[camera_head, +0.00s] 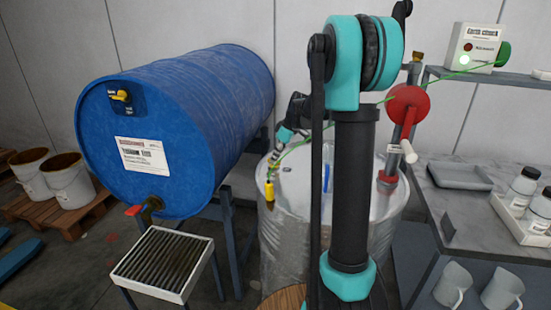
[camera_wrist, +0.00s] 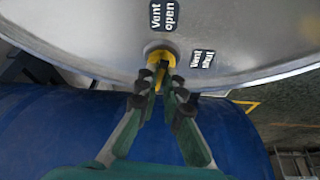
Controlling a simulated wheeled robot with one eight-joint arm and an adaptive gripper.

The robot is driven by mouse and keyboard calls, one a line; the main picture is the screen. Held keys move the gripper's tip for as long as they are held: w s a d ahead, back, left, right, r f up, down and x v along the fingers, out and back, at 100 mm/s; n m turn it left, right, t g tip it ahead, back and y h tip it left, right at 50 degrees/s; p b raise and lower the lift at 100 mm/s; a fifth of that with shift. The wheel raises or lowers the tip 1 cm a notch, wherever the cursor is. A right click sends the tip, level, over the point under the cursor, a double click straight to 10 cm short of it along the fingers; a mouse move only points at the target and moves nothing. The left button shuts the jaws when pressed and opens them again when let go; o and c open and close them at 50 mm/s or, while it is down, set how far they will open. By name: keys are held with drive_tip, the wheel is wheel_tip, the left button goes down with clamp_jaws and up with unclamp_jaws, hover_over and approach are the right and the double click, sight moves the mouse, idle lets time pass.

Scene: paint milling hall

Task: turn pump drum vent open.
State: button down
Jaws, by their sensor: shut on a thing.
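The pump drum (camera_head: 285,232) is a bare metal drum behind my arm in the head view; its top (camera_wrist: 100,35) fills the upper wrist view. A yellow vent knob (camera_wrist: 158,55) sits on it, with a "Vent open" label (camera_wrist: 164,15) and a "Vent shut" label (camera_wrist: 201,59) nearby. My gripper (camera_wrist: 160,82) is shut on the vent knob, its fingertips on either side. The fingers partly hide the knob, and I cannot tell for sure which label it points to. In the head view my gripper (camera_head: 278,152) is small above the drum top's left side.
A blue drum (camera_head: 180,120) lies on a stand at the left. A red pump (camera_head: 408,103) rises from the metal drum's right side. A yellow clamp (camera_head: 269,190) on a green cable grips its rim. An earth check box (camera_head: 474,48) and a bench (camera_head: 450,210) stand right.

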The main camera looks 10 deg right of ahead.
drive_tip(key=shift+w+n+g, duration=0.1)
drive_tip(key=shift+n+g, duration=0.3)
drive_tip(key=shift+n, duration=0.6)
drive_tip(key=c, duration=1.7)
unclamp_jaws()
wheel_tip(320, 180, up, 10)
